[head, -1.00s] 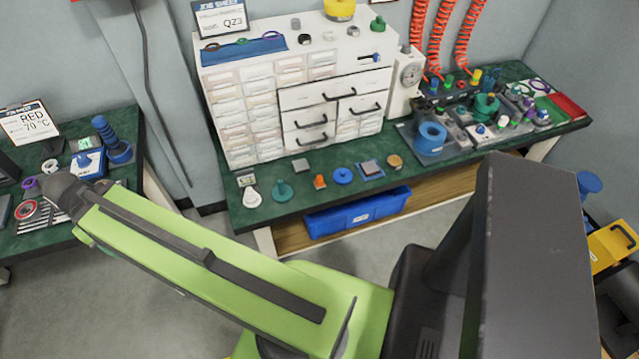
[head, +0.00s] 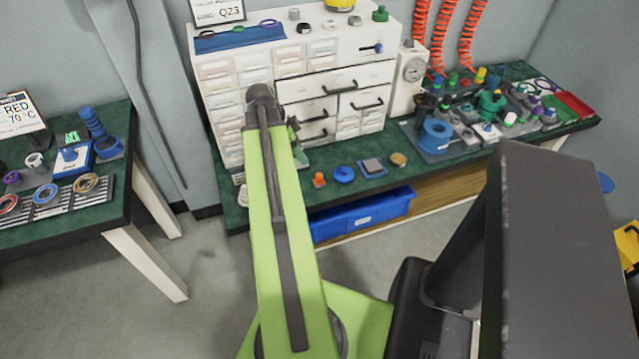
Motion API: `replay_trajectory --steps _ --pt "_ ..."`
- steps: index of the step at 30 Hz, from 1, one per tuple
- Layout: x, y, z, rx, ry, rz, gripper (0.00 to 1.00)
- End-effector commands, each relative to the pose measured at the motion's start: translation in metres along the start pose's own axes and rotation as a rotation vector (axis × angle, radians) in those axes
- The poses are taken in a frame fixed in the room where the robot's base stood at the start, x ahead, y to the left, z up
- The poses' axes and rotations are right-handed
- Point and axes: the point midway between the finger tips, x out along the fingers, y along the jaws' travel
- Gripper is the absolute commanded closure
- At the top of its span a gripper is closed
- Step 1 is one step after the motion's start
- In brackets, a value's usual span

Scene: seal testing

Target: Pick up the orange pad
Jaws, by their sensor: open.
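The orange pad (head: 319,179) is a small orange piece near the front edge of the middle green bench, just left of a round blue pad (head: 344,174). My green arm reaches up across the view to the front of the white drawer cabinet. My gripper (head: 298,146) shows only in part, beside the far end of the arm, up and left of the orange pad. It is open, and the orange pad lies apart from it. The arm hides the bench just left of the pad.
The white drawer cabinet (head: 230,105) stands behind the row of pads. A blue bin (head: 362,215) sits under the bench. A side bench (head: 100,208) stands at left.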

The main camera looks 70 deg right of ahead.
Motion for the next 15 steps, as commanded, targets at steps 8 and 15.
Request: replay_trajectory --steps 8,15 --pt "0.067 0.0 0.004 0.0 -0.001 0.001 0.44" --pt "0.113 0.0 0.003 -0.001 0.0 0.0 0.44"
